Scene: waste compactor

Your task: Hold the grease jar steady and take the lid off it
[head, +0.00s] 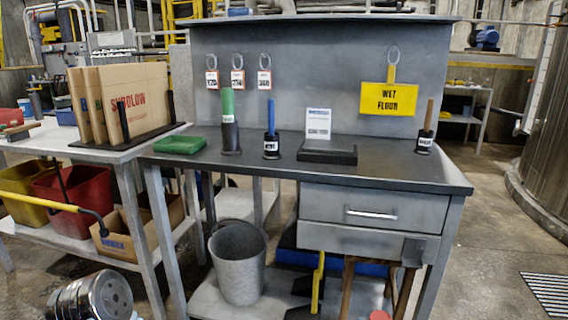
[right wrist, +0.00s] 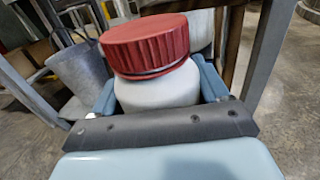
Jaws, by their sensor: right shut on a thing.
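The grease jar (right wrist: 160,92) is a white round jar in the middle of the right wrist view. Its red ribbed lid (right wrist: 145,43) sits on top, with a thin dark line under its rim. My right gripper (right wrist: 158,88) is shut on the white jar body, with a blue-grey finger on each side below the lid. The jar's lower part is hidden behind the gripper. In the head view only a bit of red, apparently the lid (head: 380,315), shows at the bottom edge. I cannot make out my left gripper in either view.
A grey workbench (head: 255,171) with drawers stands ahead. On it are a green tray (head: 180,144), upright tools in holders and a card stand (head: 318,124). A metal bucket (head: 238,265) stands on its lower shelf. A side table (head: 60,140) with cardboard is at left. Floor is clear at right.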

